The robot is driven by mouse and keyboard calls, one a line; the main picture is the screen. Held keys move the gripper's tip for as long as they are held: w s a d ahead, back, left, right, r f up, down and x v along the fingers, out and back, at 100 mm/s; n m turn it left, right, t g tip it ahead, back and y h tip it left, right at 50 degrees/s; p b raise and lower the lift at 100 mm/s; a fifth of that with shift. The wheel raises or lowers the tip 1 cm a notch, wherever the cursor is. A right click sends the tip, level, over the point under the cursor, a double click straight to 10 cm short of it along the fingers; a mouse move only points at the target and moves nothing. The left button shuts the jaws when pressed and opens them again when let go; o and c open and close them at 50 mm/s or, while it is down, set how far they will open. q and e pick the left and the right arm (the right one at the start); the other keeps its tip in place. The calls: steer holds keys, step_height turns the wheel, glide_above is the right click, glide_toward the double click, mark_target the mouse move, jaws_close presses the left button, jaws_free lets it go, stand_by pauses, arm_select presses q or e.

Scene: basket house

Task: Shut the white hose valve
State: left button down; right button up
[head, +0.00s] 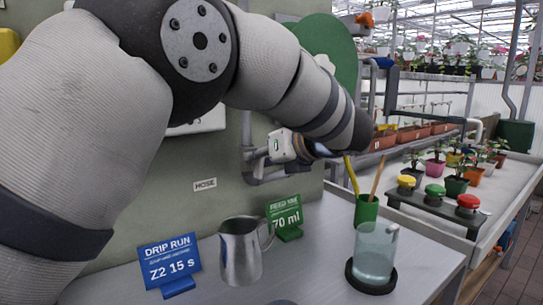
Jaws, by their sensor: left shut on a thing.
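My left arm comes in from the left, crosses the upper middle and folds back at the wrist towards the grey-green panel (215,215). My left gripper (258,156) is small in the picture, beside the grey pipework on this panel and above and right of the HOSE label (205,184). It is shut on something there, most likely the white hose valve. The valve cannot be made out clearly, so its handle angle cannot be told. My right gripper is not in view.
On the bench (330,260) stand a metal pitcher (241,252), a blue DRIP RUN sign (168,262), a green 70 ml sign (285,217), a green cup (366,211) with sticks and a clear beaker (374,254). Colored buttons (435,194) and potted plants are at right.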

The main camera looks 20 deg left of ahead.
arm_select(q)
steer(key=shift+w+f+m+g, duration=0.15)
steer(key=shift+m+g, duration=0.25)
steer(key=shift+m, duration=0.2)
steer(key=shift+w+d+f+m+g+y+b, duration=0.2)
steer(key=shift+m+g+y+b, duration=0.5)
steer(key=shift+m, duration=1.1)
steer(key=shift+w+d+f+m+g+y+b, duration=0.15)
steer(key=shift+f+m+g+y+b, duration=0.15)
steer(key=shift+m+y, duration=1.15)
steer(key=shift+w+d+f+m+g+y+b, duration=0.15)
steer(key=shift+f+m+g+y+b, duration=0.25)
steer(key=shift+m, duration=1.75)
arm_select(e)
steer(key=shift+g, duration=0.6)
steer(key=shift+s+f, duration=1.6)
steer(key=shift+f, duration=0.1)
arm_select(q)
steer(key=shift+a+r+m+y, duration=0.1)
steer(key=shift+a+m+y, duration=0.05)
steer(key=shift+m+y, duration=0.15)
steer(key=c, duration=1.7)
jaws_free()
